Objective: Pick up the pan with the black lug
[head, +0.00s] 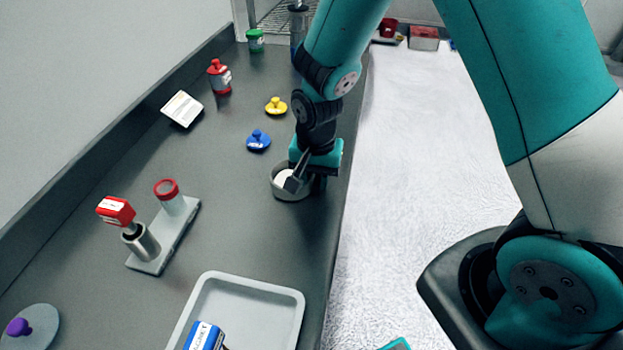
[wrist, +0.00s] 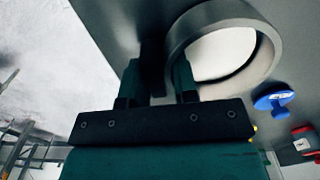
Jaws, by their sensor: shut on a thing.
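The pan (head: 277,189) is a round grey dish with white inside, at the right edge of the grey bench in the head view. In the wrist view, its thick grey rim (wrist: 183,35) fills the upper middle. Its black lug (wrist: 152,60) sticks out between the two fingers. My gripper (wrist: 156,78) is shut on this lug, pointing down at the bench. In the head view my gripper (head: 302,172) partly covers the pan's right side. I cannot tell whether the pan touches the bench.
A blue knobbed lid (head: 258,141) and a yellow one (head: 276,106) lie behind the pan. A grey stand (head: 155,262) with red-topped cylinders is at the left. A pale tray (head: 255,287) lies in front. Bench around the pan is clear.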

